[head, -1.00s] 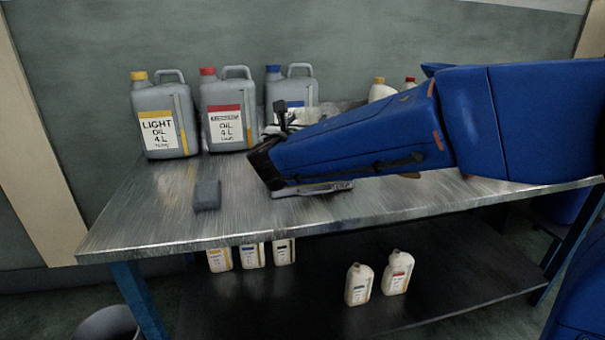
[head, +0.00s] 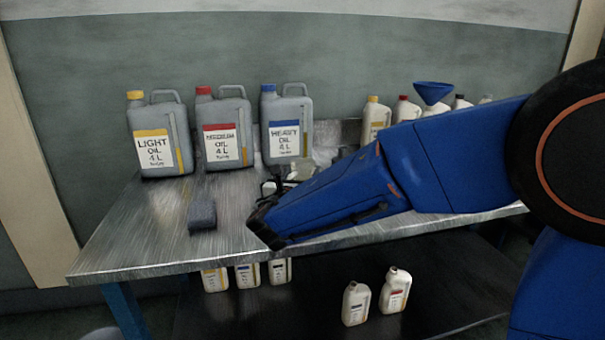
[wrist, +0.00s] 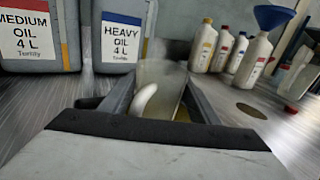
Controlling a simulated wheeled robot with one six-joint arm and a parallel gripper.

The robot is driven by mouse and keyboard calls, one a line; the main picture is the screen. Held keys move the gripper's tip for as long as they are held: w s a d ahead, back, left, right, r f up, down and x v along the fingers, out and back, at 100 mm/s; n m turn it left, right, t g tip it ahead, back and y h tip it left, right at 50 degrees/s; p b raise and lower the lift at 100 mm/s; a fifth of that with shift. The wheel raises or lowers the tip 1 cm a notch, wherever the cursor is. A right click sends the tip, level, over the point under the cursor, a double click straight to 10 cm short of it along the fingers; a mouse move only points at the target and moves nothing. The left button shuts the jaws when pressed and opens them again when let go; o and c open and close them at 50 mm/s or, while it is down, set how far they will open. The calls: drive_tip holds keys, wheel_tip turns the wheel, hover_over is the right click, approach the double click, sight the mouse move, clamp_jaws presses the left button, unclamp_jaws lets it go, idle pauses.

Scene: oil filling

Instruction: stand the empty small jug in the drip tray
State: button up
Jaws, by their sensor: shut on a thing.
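My gripper (wrist: 160,100) is shut on a clear, see-through small jug (wrist: 165,75) with a pale curved handle, seen from close up in the wrist view. Something yellowish shows low at the jug; I cannot tell whether it is inside or behind it. In the head view my gripper (head: 272,190) is over the metal bench, and part of the clear jug (head: 300,170) shows just beyond it. My arm hides much of the bench behind it. I cannot make out the drip tray clearly in either current view, nor whether the jug touches anything below.
Large grey light (head: 158,135), medium (head: 224,130) and heavy oil cans (head: 287,125) stand along the back. Small bottles and a blue funnel (head: 433,93) are at back right. A dark block (head: 202,214) lies on the bench (head: 130,235) at left, with clear metal around it.

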drive_tip(key=shift+f, duration=0.15)
drive_tip(key=o, duration=1)
drive_tip(key=shift+o, duration=0.2)
drive_tip(key=shift+s+r, duration=0.15)
drive_tip(key=shift+r, duration=0.05)
drive_tip(key=s, duration=0.3)
drive_tip(key=s+a, duration=0.1)
drive_tip(key=s, duration=0.3)
drive_tip(key=s+a, duration=0.1)
drive_tip(key=s, duration=0.3)
drive_tip(key=shift+s+a, duration=0.15)
drive_tip(key=shift+s, duration=0.1)
